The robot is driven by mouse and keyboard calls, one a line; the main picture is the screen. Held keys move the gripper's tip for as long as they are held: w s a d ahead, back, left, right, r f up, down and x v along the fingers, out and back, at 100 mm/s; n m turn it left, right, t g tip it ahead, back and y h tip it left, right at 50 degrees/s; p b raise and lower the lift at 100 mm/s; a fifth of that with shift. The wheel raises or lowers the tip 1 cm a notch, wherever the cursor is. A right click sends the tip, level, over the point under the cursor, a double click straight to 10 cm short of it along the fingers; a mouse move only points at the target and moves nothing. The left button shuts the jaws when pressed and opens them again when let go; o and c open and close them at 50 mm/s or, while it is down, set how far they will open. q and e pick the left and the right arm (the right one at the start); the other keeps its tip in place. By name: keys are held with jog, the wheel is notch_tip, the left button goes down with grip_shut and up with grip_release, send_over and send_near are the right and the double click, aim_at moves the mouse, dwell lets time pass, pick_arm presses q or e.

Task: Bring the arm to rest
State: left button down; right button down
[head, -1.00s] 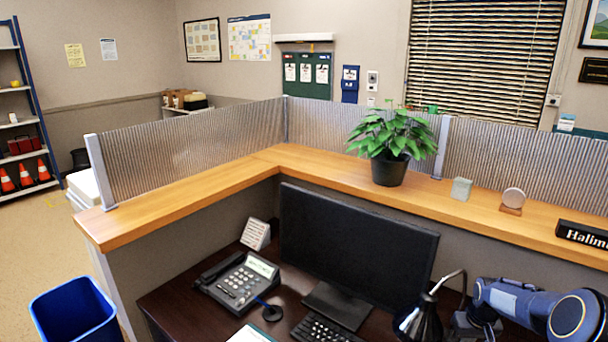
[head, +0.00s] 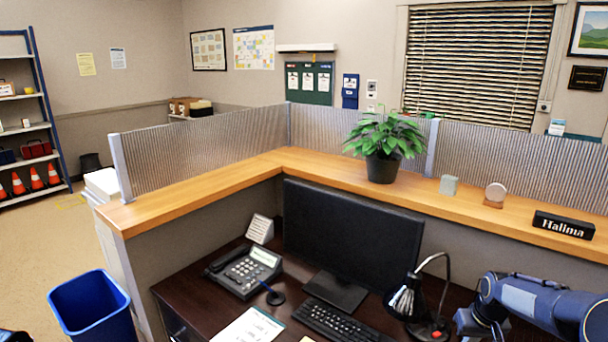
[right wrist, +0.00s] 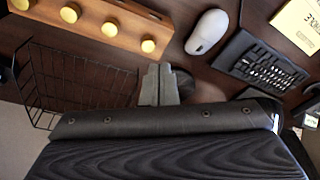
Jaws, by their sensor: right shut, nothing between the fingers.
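My right arm (head: 535,303) comes in at the lower right of the head view, blue-grey, over the right part of the desk; its fingertips cannot be made out there. In the right wrist view my right gripper (right wrist: 158,84) shows as two grey fingers, shut together and empty. They are seen past the edge of a dark padded thing with rivets (right wrist: 165,120), perhaps a chair back, which fills the lower part of that view. I cannot tell whether they touch it.
The desk holds a monitor (head: 350,235), phone (head: 245,270), keyboard (head: 340,322) and black lamp (head: 430,300). The right wrist view shows a wire basket (right wrist: 75,85), a wooden strip with gold knobs (right wrist: 110,22) and a white mouse (right wrist: 207,32). A blue bin (head: 92,308) stands left.

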jog(key=s+a+r+t+y, duration=0.1)
jog(key=s+a+r+t, duration=0.1)
jog(key=s+a+r, duration=1.2)
jog(key=s+a+y, duration=0.1)
jog(key=s+a, duration=0.3)
jog(key=s, duration=0.3)
jog(key=s+a+t+y, duration=0.1)
jog(key=s+a, duration=0.3)
jog(key=s, duration=0.4)
jog(key=shift+s+a+f+y, duration=0.25)
jog(key=shift+a+f+y, duration=0.05)
jog(key=shift+y, duration=0.1)
jog(key=shift+s+t, duration=0.1)
jog(key=shift+t, duration=0.2)
